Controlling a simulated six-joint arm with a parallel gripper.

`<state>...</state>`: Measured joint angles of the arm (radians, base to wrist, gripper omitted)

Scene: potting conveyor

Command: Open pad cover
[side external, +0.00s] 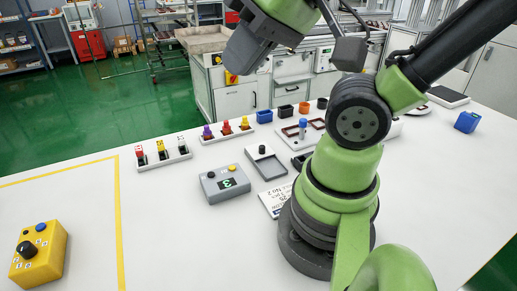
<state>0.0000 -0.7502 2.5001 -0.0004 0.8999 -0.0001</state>
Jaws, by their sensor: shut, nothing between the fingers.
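A small grey tray-like unit (266,163) with a dark flat face and a black knob (262,149) at its far end lies on the white table. It may be the pad with its cover, but I cannot tell for sure. My gripper (350,54) seems to be the dark grey part at the top, right of centre; it is shut and empty. It is high up and well apart from the unit. Its fingertips are hard to make out.
A grey control box (225,184) with a green display stands left of the unit. Coloured pieces stand in two white holders (163,160) (228,135). A tray (290,133) and small bins (286,111) lie behind. A yellow button box (38,254) is front left.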

